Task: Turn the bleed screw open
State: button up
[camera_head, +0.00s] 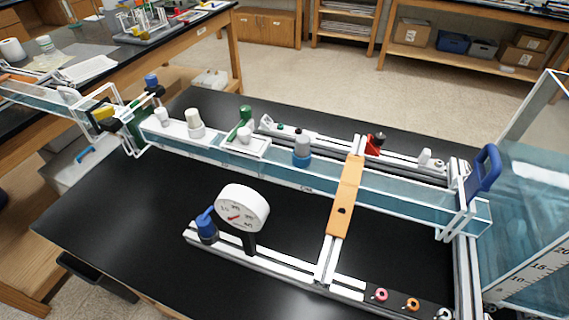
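I cannot tell for certain which part is the bleed screw. Pink (380,295), orange (412,304) and white (444,314) ring-shaped parts sit on the front rail at the lower right. How far any screw is turned is too small to tell. My gripper does not show in this view.
A long clear channel (400,193) crosses the black bench (130,215), with an orange plate (346,195) over it. A blue handle (484,168) and a large water tank (530,210) stand at the right. The bench's front left is clear.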

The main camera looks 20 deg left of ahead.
aim_at(161, 113)
jog(key=u, duration=1.3)
jog(key=z, duration=0.4)
jog(key=i+j+z, duration=0.25)
jog(key=j+z, duration=0.2)
jog(key=j, duration=0.2)
jog(key=i+j+z, duration=0.1)
jog(key=j+z, duration=0.15)
jog(key=j, duration=0.15)
